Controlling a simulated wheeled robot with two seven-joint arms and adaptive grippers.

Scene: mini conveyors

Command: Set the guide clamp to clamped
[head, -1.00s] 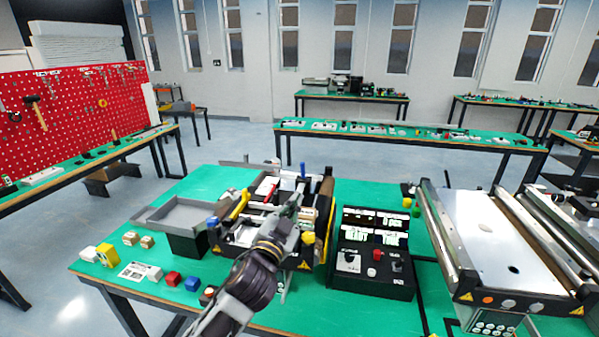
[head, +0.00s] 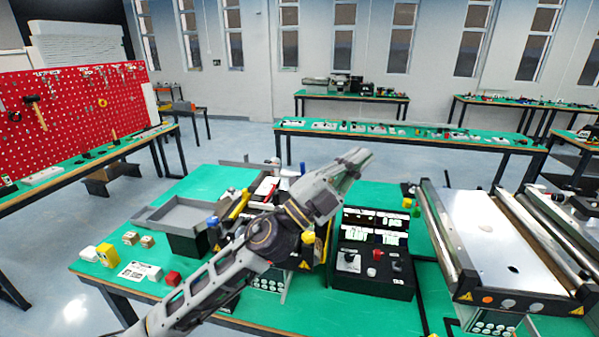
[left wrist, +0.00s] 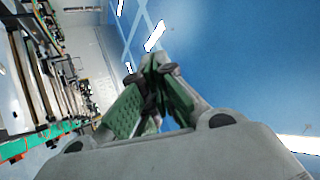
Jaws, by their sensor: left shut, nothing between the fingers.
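The small conveyor unit (head: 222,237) stands on the green table in the head view, with a yellow bar (head: 240,204), a blue knob (head: 212,221) and a yellow knob (head: 308,238). My left forearm hides much of it, and I cannot tell which part is the guide clamp or how it is set. My left gripper (head: 359,157) is shut and empty, raised up and to the right of the unit, apart from it. In the left wrist view its green-padded fingers (left wrist: 156,64) meet at the tips with nothing between them. My right gripper is not in view.
A black control box (head: 372,283) with lit displays stands right of the unit. A grey tray (head: 180,214) and small blocks, including a red one (head: 173,278), are at left. A larger conveyor (head: 490,240) stands at right.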

